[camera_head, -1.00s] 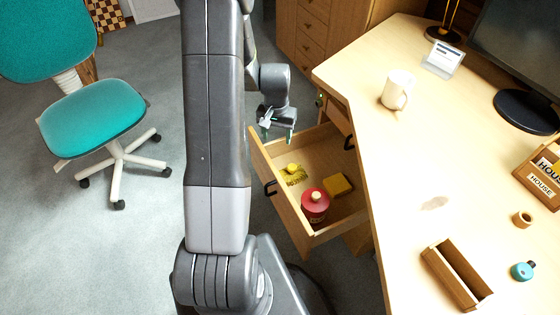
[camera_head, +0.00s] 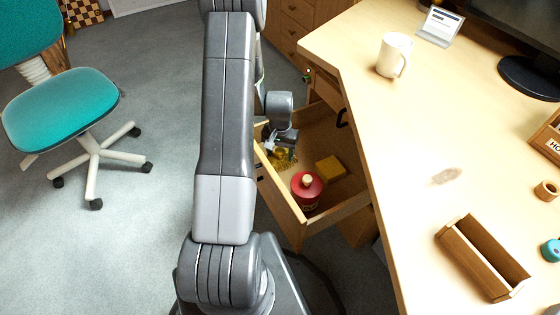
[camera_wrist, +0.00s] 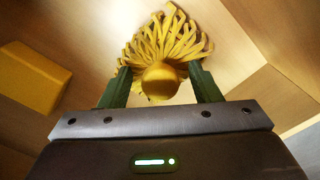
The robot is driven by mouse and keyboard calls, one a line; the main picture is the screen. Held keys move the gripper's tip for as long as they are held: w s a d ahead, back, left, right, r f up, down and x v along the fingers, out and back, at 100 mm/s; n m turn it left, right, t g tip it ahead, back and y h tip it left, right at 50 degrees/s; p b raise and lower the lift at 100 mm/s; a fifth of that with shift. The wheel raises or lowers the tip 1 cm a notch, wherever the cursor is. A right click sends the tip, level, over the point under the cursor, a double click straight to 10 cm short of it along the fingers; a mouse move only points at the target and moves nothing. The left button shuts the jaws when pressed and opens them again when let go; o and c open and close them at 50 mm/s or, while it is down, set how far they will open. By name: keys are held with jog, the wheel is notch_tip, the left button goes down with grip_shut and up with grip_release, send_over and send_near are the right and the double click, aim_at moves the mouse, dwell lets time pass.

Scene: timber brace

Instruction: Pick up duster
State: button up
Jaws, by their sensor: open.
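The duster (camera_wrist: 161,50) is yellow, with a fan of looped strands and a round knob. It lies in the open drawer (camera_head: 292,213). In the wrist view its knob sits between the two green fingers of my gripper (camera_wrist: 160,88), with the strands spreading beyond them. The fingers are apart, and gaps show beside the knob. In the head view my gripper (camera_head: 281,156) is down inside the drawer over the duster and hides part of it; some yellow strands (camera_head: 287,162) show beside it.
A yellow block (camera_head: 329,168) and a red round container (camera_head: 307,189) with a light knob share the drawer. The desk edge rises at the drawer's right. A mug (camera_head: 393,55) and a wooden trough (camera_head: 482,258) stand on the desk. A teal chair (camera_head: 62,112) is at left.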

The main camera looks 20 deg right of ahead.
aim_at(280, 151)
jog(key=c, duration=1.1)
notch_tip(280, 151, up, 10)
jog(key=p, duration=0.3)
